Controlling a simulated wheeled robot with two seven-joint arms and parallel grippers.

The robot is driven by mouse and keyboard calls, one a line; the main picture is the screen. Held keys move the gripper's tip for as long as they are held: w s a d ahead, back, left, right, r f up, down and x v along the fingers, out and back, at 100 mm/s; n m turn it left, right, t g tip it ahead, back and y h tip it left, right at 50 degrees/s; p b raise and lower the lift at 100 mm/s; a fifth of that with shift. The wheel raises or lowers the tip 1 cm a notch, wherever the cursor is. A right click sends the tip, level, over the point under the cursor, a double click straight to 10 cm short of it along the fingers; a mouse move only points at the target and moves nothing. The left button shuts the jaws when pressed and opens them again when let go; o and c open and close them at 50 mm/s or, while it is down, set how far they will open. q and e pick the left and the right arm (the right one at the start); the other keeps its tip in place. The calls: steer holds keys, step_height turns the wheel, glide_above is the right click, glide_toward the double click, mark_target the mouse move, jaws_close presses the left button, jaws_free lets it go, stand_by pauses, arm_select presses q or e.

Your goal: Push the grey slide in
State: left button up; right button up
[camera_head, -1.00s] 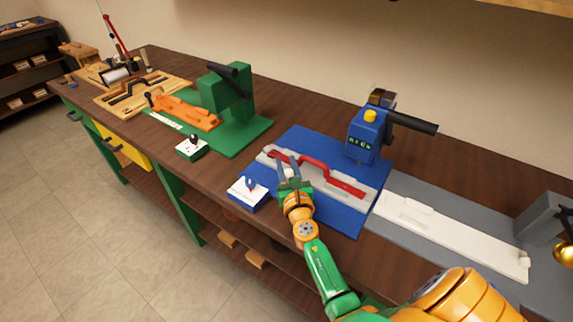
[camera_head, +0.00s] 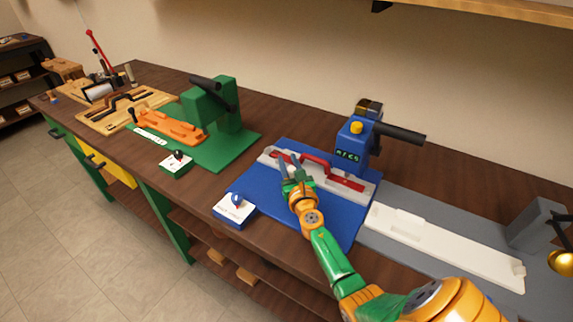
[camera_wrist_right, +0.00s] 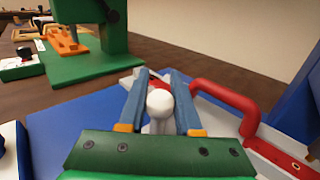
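The grey slide (camera_head: 271,157) is a long pale bar on the blue mat (camera_head: 270,205), lying along the front of the blue press (camera_head: 350,150). A red part with a raised, handle-like arch (camera_head: 318,160) lies along it. My right gripper (camera_head: 290,167) is at the slide's front side. In the right wrist view its two blue-grey fingers (camera_wrist_right: 160,85) sit on either side of a pale round knob (camera_wrist_right: 160,102), with no clear gap at the knob's widest part. The fingers hide part of the slide. My left gripper is not in view.
A long white bar (camera_head: 450,245) lies on a grey plate to the right. A green press (camera_head: 222,105) with an orange part stands to the left. A wall rises behind the bench.

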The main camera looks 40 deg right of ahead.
steer(key=o, duration=0.3)
steer(key=shift+d+r, duration=0.1)
steer(key=shift+d, duration=0.05)
steer(key=shift+o, duration=0.5)
steer(key=p+v, duration=0.1)
steer(key=v, duration=0.6)
steer(key=shift+s, duration=0.2)
steer(key=shift+w, duration=0.15)
steer(key=shift+d, duration=0.1)
